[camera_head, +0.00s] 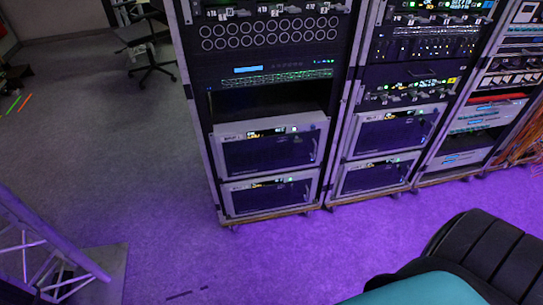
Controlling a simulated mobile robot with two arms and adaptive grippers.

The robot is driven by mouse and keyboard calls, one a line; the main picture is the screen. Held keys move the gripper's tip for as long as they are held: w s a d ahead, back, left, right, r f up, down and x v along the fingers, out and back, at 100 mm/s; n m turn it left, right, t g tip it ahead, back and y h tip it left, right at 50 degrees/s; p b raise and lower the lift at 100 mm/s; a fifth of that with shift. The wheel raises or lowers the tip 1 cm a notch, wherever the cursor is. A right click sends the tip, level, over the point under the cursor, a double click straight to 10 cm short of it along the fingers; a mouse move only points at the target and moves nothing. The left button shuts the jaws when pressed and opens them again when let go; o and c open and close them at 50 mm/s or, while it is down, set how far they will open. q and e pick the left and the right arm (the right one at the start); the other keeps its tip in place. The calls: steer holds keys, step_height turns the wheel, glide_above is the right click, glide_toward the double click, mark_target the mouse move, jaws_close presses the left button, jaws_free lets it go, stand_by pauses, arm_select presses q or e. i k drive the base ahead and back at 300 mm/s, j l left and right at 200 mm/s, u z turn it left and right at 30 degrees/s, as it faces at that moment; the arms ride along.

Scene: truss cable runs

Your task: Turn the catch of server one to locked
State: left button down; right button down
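Equipment racks stand upright across the top of the head view. The left rack (195,130) holds two grey-framed units with dark fronts low down, an upper one (270,150) and a lower one (270,195). The middle rack (340,150) has a similar pair, an upper unit (395,132) and a lower unit (376,176). I cannot tell which unit is server one. Catches are too small to make out, so their position cannot be read. Neither of my grippers is in view.
A dark office chair (150,45) stands behind, left of the racks. A metal truss piece (40,250) is at the lower left. Orange cables (525,140) hang at the right rack. A dark ribbed shape with a teal part fills the lower right. The purple-lit floor (250,260) between is clear.

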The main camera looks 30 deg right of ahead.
mark_target(297, 141)
steer(key=z, duration=1.25)
